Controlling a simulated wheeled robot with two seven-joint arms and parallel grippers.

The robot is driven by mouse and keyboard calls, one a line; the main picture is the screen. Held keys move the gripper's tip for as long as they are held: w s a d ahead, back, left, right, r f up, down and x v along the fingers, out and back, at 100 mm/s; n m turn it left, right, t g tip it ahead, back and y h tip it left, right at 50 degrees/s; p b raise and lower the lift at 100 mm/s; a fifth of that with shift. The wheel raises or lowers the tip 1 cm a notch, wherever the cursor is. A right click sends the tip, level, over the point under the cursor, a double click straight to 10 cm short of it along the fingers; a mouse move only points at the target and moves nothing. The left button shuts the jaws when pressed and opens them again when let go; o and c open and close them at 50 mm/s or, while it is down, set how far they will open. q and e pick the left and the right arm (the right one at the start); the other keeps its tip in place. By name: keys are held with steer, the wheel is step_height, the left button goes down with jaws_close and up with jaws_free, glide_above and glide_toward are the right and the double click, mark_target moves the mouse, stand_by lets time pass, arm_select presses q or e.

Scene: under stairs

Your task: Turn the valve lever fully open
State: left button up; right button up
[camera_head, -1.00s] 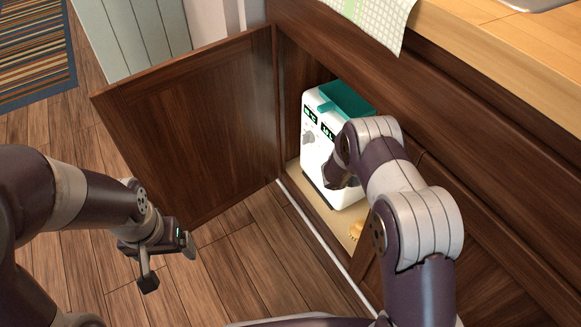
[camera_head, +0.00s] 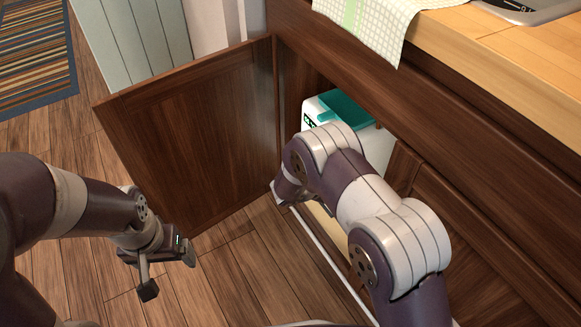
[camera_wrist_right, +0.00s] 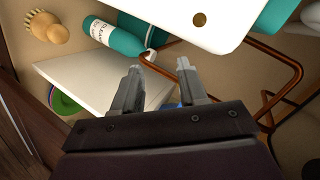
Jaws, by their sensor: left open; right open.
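I cannot make out a valve lever in either view. In the right wrist view, a bent copper pipe (camera_wrist_right: 290,62) runs at the right. A small blue patch (camera_wrist_right: 171,106) shows behind my fingers, and I cannot tell what it is. My right gripper (camera_wrist_right: 160,72) is open and empty, inside the cabinet. In the head view my right arm hides that gripper. My left gripper (camera_head: 168,272) is open and empty, above the floor in front of the open cabinet door.
A white appliance with a teal top (camera_head: 345,104) stands in the cabinet, its underside close at the wrist view's top. A cleaner bottle (camera_wrist_right: 116,38), a brush (camera_wrist_right: 46,27) and a white panel (camera_wrist_right: 95,75) lie near my right fingers. The open door (camera_head: 190,130) stands at left.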

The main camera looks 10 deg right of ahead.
steer(key=a+r+n+t+y+p, duration=0.1)
steer(key=a+r+n+y+p, duration=0.1)
steer(key=a+n+y, duration=0.3)
steer(key=a+r+n+y+p, duration=0.3)
steer(key=a+n+y+p, duration=0.1)
steer(key=a+n, duration=0.4)
steer(key=shift+w+a+r+t+y, duration=0.15)
steer(key=shift+a+t+y, duration=0.25)
steer(key=shift+a, duration=0.35)
